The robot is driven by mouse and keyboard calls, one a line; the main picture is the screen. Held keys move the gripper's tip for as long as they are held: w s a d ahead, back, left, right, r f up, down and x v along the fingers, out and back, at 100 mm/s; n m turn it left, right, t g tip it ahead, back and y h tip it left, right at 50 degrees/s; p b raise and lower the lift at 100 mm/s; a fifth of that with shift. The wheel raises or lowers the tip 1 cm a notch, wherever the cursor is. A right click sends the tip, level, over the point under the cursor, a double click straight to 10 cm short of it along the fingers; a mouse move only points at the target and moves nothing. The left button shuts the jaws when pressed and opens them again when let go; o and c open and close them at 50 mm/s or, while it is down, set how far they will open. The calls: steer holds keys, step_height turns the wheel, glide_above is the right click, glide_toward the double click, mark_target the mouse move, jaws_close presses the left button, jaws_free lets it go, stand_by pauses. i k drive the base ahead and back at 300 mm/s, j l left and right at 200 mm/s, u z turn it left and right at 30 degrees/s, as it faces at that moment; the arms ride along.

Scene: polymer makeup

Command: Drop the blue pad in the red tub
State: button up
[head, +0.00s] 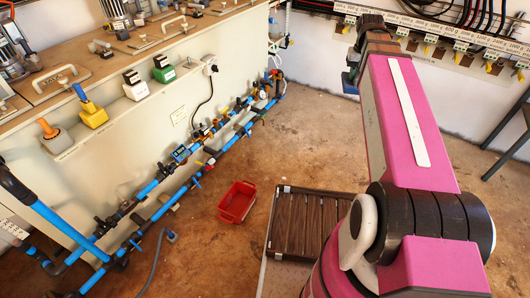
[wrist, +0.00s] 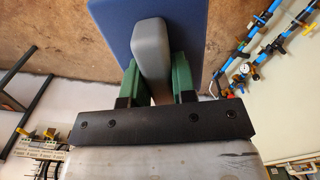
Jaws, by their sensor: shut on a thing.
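The red tub (head: 237,202) stands open on the brown floor in the head view, near the middle of the picture. Its inside looks empty. In the wrist view my gripper (wrist: 156,65) has its two green fingers closed on the grey handle of the blue pad (wrist: 112,35). The flat blue face spreads behind the handle and runs out of the top of the picture. In the head view a small part of the blue pad (head: 350,83) shows beside the far end of my arm, up and to the right of the tub.
A long bench (head: 105,150) with blue pipes and valves along its side stands left of the tub. A dark slatted mat or pallet (head: 308,228) lies right of the tub. Cables and labelled sockets (head: 430,38) line the back wall. Floor between tub and back wall is clear.

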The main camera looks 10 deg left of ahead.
mark_target(240, 208)
steer(key=u, duration=1.6)
steer(key=k, duration=0.45)
steer(key=z, duration=0.35)
steer(key=k+z, duration=0.15)
steer(key=z, duration=0.6)
steer(key=j+z, duration=0.15)
steer(key=j, duration=0.5)
steer(key=k+j+z, duration=0.2)
steer(key=j, duration=0.45)
steer(key=j+z, duration=0.15)
steer(key=j, duration=1.05)
steer(key=k+j, duration=0.15)
steer(key=j, duration=0.4)
